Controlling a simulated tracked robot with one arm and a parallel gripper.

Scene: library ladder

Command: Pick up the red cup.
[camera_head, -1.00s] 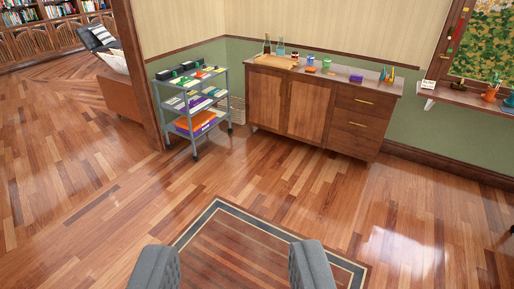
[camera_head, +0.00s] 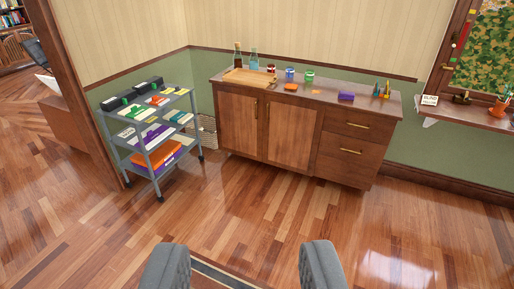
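My gripper (camera_head: 244,262) is open and empty, its two grey fingers wide apart at the bottom of the view, over the floor and well short of the cabinet. A small red item (camera_head: 271,68), possibly the red cup, stands on the cabinet top beside the bottles; it is too small to tell its shape. A blue cup-like item (camera_head: 290,73) and a green one (camera_head: 309,76) stand to its right. An orange-red pot (camera_head: 498,109) with something in it stands on the window sill at the right.
The wooden cabinet (camera_head: 292,130) stands against the wall, with a tray (camera_head: 246,77), two bottles (camera_head: 238,57), a purple box (camera_head: 346,96) and a pencil holder (camera_head: 381,92) on top. A loaded grey cart (camera_head: 163,146) stands to its left. The floor (camera_head: 250,205) before the cabinet is clear.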

